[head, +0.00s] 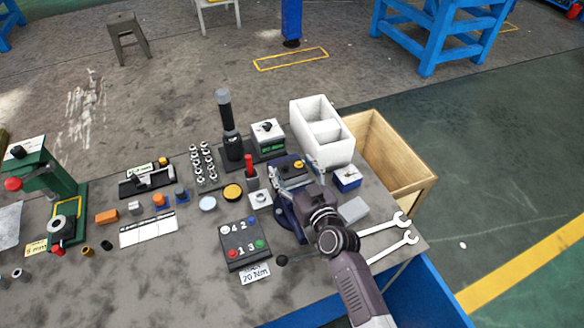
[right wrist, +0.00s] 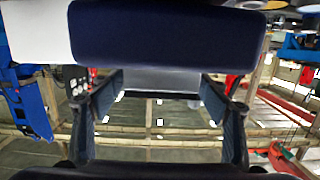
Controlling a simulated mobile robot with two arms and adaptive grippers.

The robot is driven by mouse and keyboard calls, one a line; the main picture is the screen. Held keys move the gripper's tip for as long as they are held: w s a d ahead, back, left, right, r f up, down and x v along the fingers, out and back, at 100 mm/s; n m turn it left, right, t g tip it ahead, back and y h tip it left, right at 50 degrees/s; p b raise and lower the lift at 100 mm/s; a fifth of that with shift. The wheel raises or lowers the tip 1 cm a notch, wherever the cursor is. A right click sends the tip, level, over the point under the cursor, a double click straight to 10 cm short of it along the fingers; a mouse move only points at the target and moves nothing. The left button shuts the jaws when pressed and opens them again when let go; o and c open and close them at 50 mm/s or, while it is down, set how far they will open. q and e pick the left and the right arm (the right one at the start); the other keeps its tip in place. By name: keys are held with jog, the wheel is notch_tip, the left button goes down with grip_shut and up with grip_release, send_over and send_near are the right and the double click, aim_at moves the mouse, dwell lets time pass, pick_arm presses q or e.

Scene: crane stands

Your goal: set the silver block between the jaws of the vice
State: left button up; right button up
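The vice (head: 286,218) is dark blue and stands near the right end of the bench, its upper part partly hidden by my right gripper. My right gripper (head: 300,184) is over the vice, reaching in from the lower right. In the right wrist view its two fingers (right wrist: 160,95) stand wide apart, with the silver block (right wrist: 160,79) filling the gap between their tips. A dark blue bar crosses above the block and hides its upper edge. In the head view the block is hard to make out at the fingers. My left gripper is not in view.
A plain grey block (head: 353,210) and two wrenches (head: 385,225) lie right of the vice. A white bin (head: 322,145) and a wooden crate (head: 425,187) stand behind. A numbered button panel (head: 243,240) is left of the vice. The bench's front left is mostly clear.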

jog(key=shift+r, duration=0.2)
jog(key=v, duration=1.2)
jog(key=shift+a, duration=0.1)
